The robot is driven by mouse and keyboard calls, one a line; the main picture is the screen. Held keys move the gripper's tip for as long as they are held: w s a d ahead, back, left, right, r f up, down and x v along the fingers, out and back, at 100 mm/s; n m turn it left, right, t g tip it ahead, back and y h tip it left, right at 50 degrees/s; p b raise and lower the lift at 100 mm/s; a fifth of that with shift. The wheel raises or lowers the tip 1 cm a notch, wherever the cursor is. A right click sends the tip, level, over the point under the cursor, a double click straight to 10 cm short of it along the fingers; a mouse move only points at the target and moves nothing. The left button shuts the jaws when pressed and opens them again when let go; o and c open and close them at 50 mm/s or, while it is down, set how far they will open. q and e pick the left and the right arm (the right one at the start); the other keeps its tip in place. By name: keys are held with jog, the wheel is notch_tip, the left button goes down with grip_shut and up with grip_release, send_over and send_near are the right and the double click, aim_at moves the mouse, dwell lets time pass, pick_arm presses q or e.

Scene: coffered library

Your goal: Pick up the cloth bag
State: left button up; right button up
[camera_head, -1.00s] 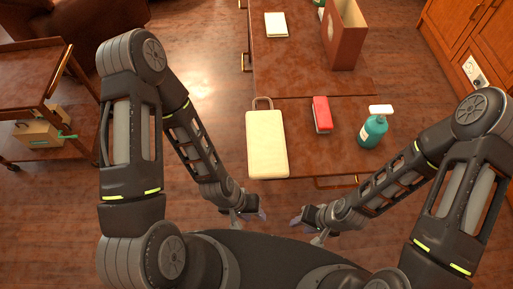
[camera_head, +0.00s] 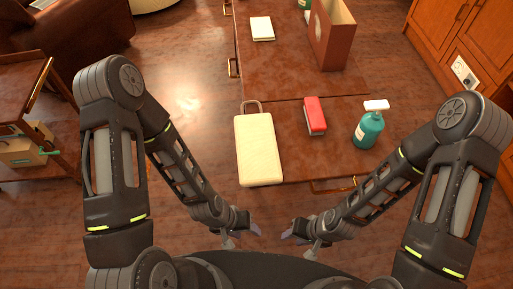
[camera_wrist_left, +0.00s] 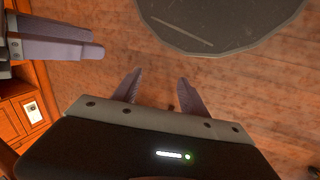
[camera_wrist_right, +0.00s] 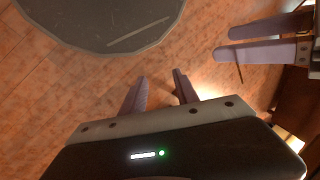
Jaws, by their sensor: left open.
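A red-topped stapler-like object (camera_head: 315,116) and a teal spray bottle (camera_head: 368,130) stand right of the bag. Farther back are a brown box (camera_head: 332,38) and a white notepad (camera_head: 262,28). A wooden cart (camera_head: 22,90) stands at left.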

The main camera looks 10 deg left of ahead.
pick_arm(q)
notch_tip(320, 180, down, 22)
jog(key=w+a+b, duration=0.2)
jog(key=b, duration=1.9)
jog(key=w+a+f+n+t+y+b, duration=0.1)
jog(key=w+a+f+n+b, duration=0.1)
jog(key=w+a+f+b, duration=0.4)
jog(key=w+a+r+n, duration=0.2)
jog(key=a+r+n, duration=0.4)
jog(key=r, duration=0.5)
jog(key=w+d+r+m+t+h, duration=0.1)
jog(key=w+r+t+h, duration=0.1)
jog(key=r, duration=0.8)
jog(key=w+r+m+t+h, duration=0.1)
jog(key=r+h, duration=0.4)
jog(key=r, duration=0.6)
jog(key=w+d+r+t+h, duration=0.1)
jog(key=w+r+t+h, duration=0.2)
jog(key=r, duration=0.8)
jog(key=t+h, duration=0.1)
jog(key=t, duration=0.1)
jog(key=shift+w+d+r+m+t+h+b, duration=0.25)
jog(key=shift+d+m+t+h+b, duration=0.05)
jog(key=shift+d+m, duration=0.1)
pick_arm(e)
notch_tip(320, 180, down, 29)
jog(key=w+d, duration=0.1)
jog(key=shift+w+d, duration=0.35)
